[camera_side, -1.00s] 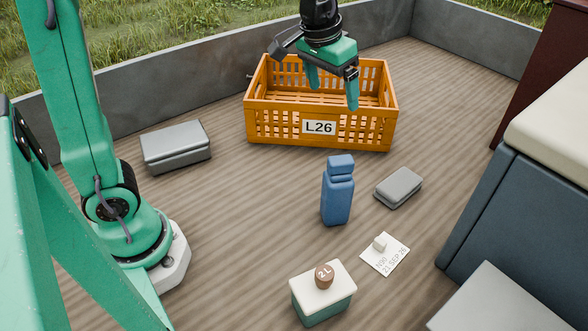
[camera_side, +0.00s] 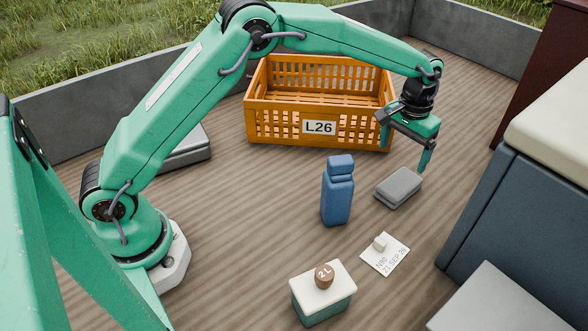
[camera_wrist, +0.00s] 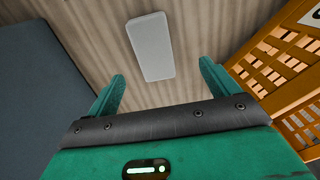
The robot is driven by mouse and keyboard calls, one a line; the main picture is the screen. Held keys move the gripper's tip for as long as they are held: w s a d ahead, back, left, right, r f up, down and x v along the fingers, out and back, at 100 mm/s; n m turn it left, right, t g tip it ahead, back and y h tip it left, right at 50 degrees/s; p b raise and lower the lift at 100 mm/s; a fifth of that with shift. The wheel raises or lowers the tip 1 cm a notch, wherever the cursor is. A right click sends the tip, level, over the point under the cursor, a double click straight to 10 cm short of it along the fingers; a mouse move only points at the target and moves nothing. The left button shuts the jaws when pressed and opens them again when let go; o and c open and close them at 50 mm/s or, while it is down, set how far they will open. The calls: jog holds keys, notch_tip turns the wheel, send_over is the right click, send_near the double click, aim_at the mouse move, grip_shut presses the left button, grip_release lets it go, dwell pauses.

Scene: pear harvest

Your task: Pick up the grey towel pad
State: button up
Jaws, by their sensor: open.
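The grey towel pad (camera_side: 398,188) is a small, flat, rounded block lying on the wooden floor, right of the blue bottle in the side view. In the wrist view the grey towel pad (camera_wrist: 150,46) lies ahead of the fingertips, roughly between their lines. My gripper (camera_side: 404,160) hangs pointing down, just above and behind the pad, apart from it. In the wrist view my gripper (camera_wrist: 160,80) shows both green fingers spread with nothing between them.
An empty orange crate (camera_side: 270,128) labelled L26 stands behind. A blue bottle (camera_side: 337,195) stands left of the pad. A card (camera_side: 385,254), a white-topped box (camera_side: 325,297) and a larger grey block (camera_side: 188,150) are around. A dark blue seat box (camera_side: 520,200) bounds the right.

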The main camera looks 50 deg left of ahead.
aim_at(400, 182)
jog(key=shift+w+d+f, duration=0.2)
jog(key=shift+d+f, duration=0.05)
jog(key=shift+f, duration=0.25)
jog(key=shift+w+d+f, duration=0.15)
jog(key=shift+d+f, duration=0.05)
jog(key=shift+f, duration=0.3)
jog(key=shift+f, duration=1.3)
jog(key=shift+f, duration=0.1)
jog(key=shift+d+f, duration=0.2)
jog(key=shift+f, duration=2.35)
jog(key=c, duration=1.1)
